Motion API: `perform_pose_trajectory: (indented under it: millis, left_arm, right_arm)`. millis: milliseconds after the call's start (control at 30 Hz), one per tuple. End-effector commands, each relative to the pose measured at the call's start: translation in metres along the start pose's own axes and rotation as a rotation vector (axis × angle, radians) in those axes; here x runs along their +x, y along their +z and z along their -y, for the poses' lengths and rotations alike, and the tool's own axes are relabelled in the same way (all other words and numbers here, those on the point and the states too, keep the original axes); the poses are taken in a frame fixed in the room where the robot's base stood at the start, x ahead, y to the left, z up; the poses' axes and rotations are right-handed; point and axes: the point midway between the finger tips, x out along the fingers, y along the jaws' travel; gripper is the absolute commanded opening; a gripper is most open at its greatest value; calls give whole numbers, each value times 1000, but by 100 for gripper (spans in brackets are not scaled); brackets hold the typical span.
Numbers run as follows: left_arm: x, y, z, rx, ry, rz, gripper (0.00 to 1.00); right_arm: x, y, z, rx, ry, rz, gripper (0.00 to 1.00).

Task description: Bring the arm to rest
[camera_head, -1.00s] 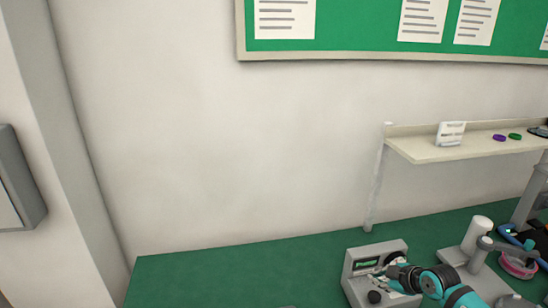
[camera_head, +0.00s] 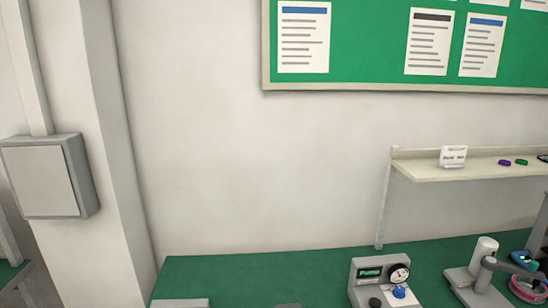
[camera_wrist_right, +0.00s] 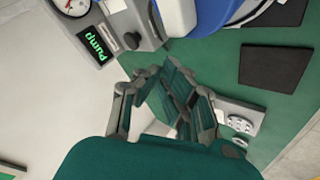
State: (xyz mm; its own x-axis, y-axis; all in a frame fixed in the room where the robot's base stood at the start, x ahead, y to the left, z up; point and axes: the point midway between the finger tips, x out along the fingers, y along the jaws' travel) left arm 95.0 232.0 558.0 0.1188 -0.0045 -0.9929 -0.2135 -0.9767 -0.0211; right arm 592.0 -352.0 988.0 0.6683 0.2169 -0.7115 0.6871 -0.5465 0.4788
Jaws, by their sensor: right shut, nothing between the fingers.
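My right gripper (camera_wrist_right: 170,86) shows in the right wrist view with its teal and grey fingers drawn together, shut and empty. It hangs over the green table (camera_wrist_right: 220,65), apart from the pump unit (camera_wrist_right: 115,30) at the upper left of that view. The pump unit also shows in the head view (camera_head: 371,296) at the bottom, with a green-lit display and a round gauge (camera_head: 399,273). Neither arm is visible in the head view now. My left gripper is in no view.
A grey stand with a white cylinder (camera_head: 484,249) is right of the pump unit, near a pink ring (camera_head: 527,290). A shelf (camera_head: 470,170) is above the table. A dark square pad (camera_wrist_right: 275,68) lies flat on the table. The green table's left part (camera_head: 240,275) is largely clear.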

Motion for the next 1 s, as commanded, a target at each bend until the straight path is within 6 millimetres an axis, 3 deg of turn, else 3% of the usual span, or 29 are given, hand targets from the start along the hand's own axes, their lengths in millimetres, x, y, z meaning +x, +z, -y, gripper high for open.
perform_pose_trajectory:
  millis: [267, 533, 733, 833, 1000]
  left_arm:
    - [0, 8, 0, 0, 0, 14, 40]
    - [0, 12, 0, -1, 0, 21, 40]
    - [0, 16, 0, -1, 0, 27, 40]
    - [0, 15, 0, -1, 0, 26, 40]
    - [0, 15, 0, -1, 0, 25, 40]
  right_arm:
    - [4, -14, 57, 33, -75, 10, 0]
    - [-9, -35, 156, 130, -181, 55, 0]
    - [-51, -47, 239, 310, -224, 155, 0]
    - [-78, -46, 265, 420, -215, 218, 0]
    - [-122, -38, 290, 598, -170, 326, 0]
